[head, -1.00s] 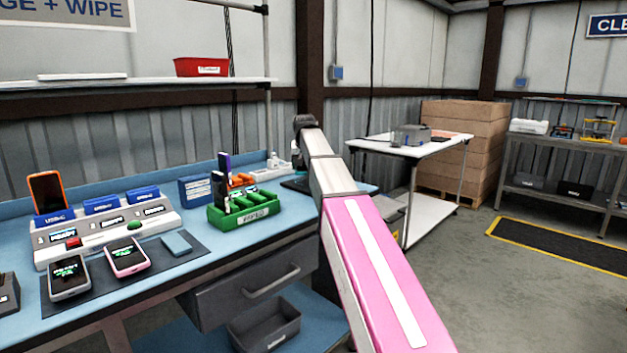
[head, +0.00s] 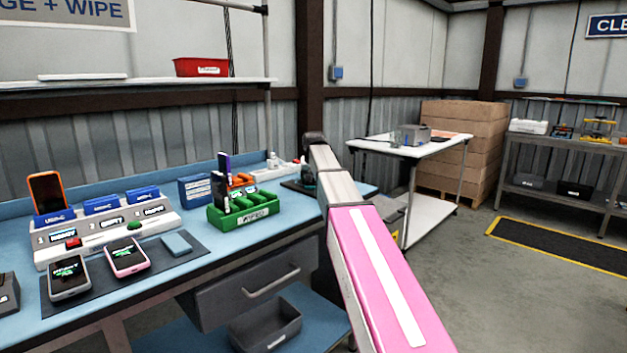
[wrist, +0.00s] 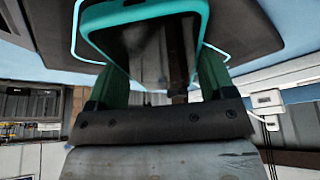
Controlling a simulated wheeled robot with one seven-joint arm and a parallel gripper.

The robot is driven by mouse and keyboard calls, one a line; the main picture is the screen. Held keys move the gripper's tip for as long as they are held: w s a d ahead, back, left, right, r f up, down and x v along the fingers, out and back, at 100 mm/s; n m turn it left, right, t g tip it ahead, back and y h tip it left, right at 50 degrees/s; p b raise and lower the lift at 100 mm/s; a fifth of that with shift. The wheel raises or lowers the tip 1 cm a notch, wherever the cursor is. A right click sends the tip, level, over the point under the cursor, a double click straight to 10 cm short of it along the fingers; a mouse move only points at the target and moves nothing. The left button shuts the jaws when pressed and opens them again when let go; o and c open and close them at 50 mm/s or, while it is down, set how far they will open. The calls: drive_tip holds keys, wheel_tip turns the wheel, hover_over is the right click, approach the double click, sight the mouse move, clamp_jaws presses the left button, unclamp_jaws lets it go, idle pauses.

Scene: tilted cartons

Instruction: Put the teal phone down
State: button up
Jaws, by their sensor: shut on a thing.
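The teal phone (wrist: 148,12) is in my gripper (wrist: 160,72) in the wrist view, its teal rim and dark, glossy face between the two green fingers. Its upper part is cut off by the frame edge. Behind it lies a dark pad (wrist: 245,25) with a thin teal outline around part of the phone. I cannot tell whether the phone touches the pad.
A green rack (head: 250,210) with upright dark phones stands left of my arm on the blue bench (head: 205,247).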

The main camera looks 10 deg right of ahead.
drive_tip(key=shift+f, duration=0.2)
drive_tip(key=shift+s+f, duration=0.1)
drive_tip(key=shift+f, duration=0.05)
drive_tip(key=o, duration=1)
drive_tip(key=shift+s+f, duration=0.1)
drive_tip(key=shift+f, duration=0.1)
drive_tip(key=shift+r, duration=0.3)
drive_tip(key=shift+o, duration=0.4)
drive_tip(key=v, duration=1.2)
drive_tip(key=shift+r, duration=0.25)
